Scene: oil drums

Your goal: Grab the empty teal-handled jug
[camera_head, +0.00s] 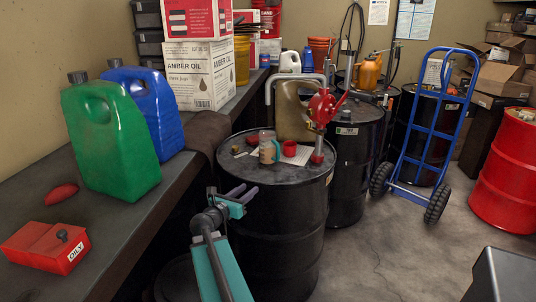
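A small jug (266,147) with a teal handle stands upright on the lid of the black drum (270,240) in the middle. It looks see-through with a brownish tint; I cannot tell whether it is empty. Its handle is on its right side. My gripper (248,190) appears over the front left of this drum lid, lower in the picture than the jug and apart from it. Its two fingers are spread, with nothing between them.
A red cup (289,148), a tan can (293,110) and a red pump (322,108) crowd the jug's right and back. The left bench (115,220) holds a green jug (110,140), a blue jug (150,110) and a red box (45,247).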

